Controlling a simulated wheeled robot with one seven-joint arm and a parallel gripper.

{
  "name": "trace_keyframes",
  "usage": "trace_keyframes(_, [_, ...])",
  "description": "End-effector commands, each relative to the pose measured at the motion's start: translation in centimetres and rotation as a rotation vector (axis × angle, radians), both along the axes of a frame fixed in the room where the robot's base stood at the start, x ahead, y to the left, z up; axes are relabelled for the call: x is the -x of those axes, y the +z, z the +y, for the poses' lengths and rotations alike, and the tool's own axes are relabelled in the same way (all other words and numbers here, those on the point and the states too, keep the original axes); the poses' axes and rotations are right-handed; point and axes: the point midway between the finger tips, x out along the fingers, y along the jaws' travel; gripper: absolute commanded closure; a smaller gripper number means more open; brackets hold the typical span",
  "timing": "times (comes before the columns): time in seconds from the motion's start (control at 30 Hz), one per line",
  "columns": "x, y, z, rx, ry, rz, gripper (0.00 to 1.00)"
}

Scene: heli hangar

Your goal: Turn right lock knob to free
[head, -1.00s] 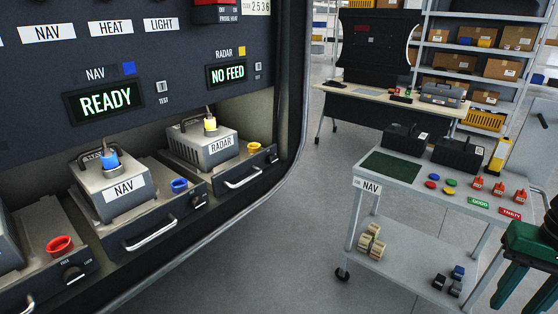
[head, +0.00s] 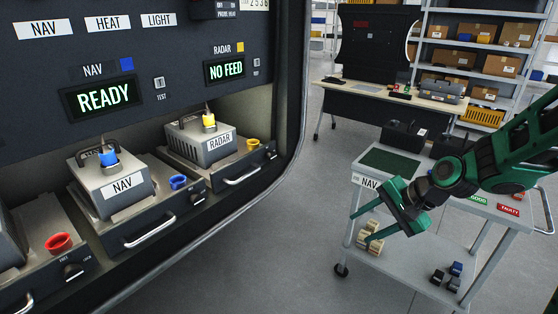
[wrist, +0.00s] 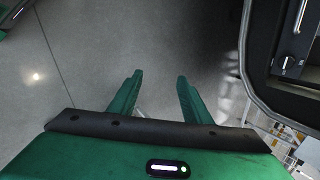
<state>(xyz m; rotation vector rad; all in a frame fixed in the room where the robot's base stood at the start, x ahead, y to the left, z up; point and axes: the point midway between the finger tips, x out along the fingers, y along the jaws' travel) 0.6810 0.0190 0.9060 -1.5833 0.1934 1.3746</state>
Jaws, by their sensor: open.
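Each equipment tray in the bay has a dark lock knob on its front. The rightmost one, the radar tray's lock knob (head: 271,154), sits right of that tray's handle (head: 243,176); its setting is too small to read. The NAV tray's knob (head: 197,198) and the left tray's knob (head: 74,271) also show. One such knob (wrist: 288,62) is at the right of the wrist view, but I cannot tell which tray it belongs to. My green gripper (head: 362,226) is open and empty, in front of the cart and well right of the bay. Its fingers (wrist: 158,78) point over bare floor.
The radar unit (head: 204,143) and NAV unit (head: 112,184) sit on their trays. A cart (head: 400,256) stands behind my arm. The floor between bay and cart is clear.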

Motion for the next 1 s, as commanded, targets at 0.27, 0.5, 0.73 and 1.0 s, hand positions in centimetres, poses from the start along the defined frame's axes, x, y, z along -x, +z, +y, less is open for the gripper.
trace_keyframes(0.27, [-6.6,1.6,10.9,-0.598,-0.266,0.112,0.56])
trace_keyframes(0.5, [-11.0,5.6,14.8,-1.111,-0.515,0.327,0.56])
trace_keyframes(0.73, [-13.4,7.5,14.8,-1.362,-0.640,0.465,0.56])
trace_keyframes(1.0, [-14.9,7.8,16.6,-1.391,-0.652,0.483,0.56])
